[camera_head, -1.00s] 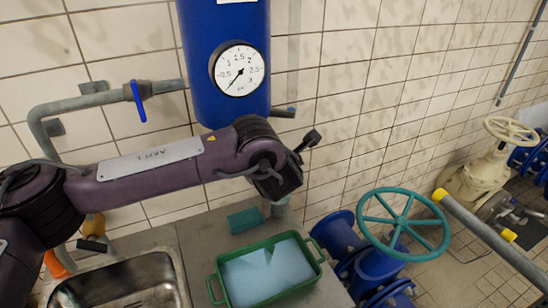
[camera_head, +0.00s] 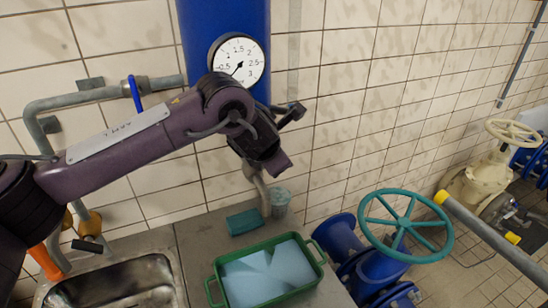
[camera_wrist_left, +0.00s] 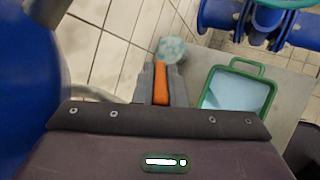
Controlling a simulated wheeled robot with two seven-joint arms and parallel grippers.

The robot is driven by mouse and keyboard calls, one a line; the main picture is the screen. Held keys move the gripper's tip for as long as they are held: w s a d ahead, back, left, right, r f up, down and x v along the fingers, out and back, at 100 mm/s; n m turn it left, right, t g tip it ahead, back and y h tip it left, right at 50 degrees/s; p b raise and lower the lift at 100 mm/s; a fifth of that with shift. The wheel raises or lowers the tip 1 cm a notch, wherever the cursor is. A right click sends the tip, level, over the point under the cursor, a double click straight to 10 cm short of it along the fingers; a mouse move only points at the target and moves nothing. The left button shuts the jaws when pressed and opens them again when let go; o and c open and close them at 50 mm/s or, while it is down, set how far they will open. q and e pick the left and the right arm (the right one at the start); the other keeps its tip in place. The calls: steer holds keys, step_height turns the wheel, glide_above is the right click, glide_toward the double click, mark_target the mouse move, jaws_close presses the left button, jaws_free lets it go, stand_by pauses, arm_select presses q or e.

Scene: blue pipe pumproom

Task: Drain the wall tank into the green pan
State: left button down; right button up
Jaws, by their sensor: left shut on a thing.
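The wall tank (camera_head: 222,30) is a blue cylinder with a round dial gauge (camera_head: 240,58), partly covered by my wrist. My left gripper (camera_wrist_left: 160,85) is below the tank, shut on an orange piece (camera_wrist_left: 161,84) that looks like a valve handle. In the head view my own wrist hides the fingertips. A beige spout (camera_head: 263,192) curves down below my wrist. The green pan (camera_head: 213,291) stands on the counter just in front of the spout, with a pale blue surface inside that looks like water. The pan also shows in the wrist view (camera_wrist_left: 246,70). My right gripper is not in view.
A patterned cup (camera_head: 281,203) and a teal sponge-like block (camera_head: 244,221) stand behind the pan. A steel sink (camera_head: 120,285) is at left. A blue-levered valve (camera_head: 135,92) sits on the grey wall pipe. A teal handwheel (camera_head: 405,226) stands close to the pan's right.

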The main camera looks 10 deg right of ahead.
arm_select(q)
steer(key=c, duration=1.5)
jaws_free()
